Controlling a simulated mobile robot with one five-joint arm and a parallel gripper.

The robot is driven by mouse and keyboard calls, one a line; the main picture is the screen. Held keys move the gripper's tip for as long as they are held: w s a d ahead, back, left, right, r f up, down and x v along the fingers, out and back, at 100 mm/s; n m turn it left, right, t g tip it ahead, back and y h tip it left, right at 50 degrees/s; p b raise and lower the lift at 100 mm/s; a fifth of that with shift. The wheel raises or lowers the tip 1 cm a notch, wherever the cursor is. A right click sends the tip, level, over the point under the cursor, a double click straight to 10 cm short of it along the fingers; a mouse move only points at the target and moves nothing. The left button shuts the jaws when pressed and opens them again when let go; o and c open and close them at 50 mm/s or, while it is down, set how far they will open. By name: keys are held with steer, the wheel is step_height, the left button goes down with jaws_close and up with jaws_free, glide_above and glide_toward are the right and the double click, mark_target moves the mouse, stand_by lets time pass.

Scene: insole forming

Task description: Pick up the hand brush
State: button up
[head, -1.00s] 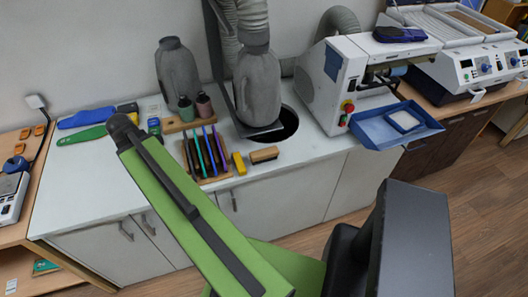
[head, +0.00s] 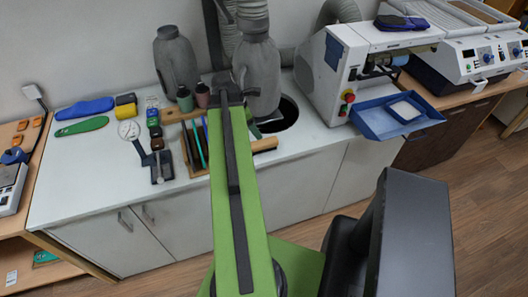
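The hand brush (head: 265,145) lies on the white worktop in the head view, just right of my raised green arm. Only its light wooden right part shows; my arm covers the rest. My gripper is hidden behind the arm, so its fingers and its distance from the brush do not show. A small dark green part, probably of my arm, shows just above the brush.
A dark hole (head: 284,113) opens behind the brush. A blue tray (head: 372,121) juts out at right.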

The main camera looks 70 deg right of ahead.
mark_target(263, 142)
steer(key=b+x, duration=0.4)
steer(key=x, duration=0.2)
steer(key=shift+f+b, duration=0.35)
steer(key=shift+s+d+f, duration=0.15)
steer(key=shift+f, duration=0.05)
steer(key=b+x, duration=0.3)
steer(key=w+b+x, duration=0.1)
steer(key=b, duration=0.1)
steer(key=shift+s+d+f, duration=0.1)
steer(key=shift+s+f, duration=0.05)
steer(key=shift+f, duration=0.4)
steer(key=shift+s+d+f, duration=0.1)
steer(key=shift+s, duration=0.05)
steer(key=shift+f, duration=0.1)
jaws_close()
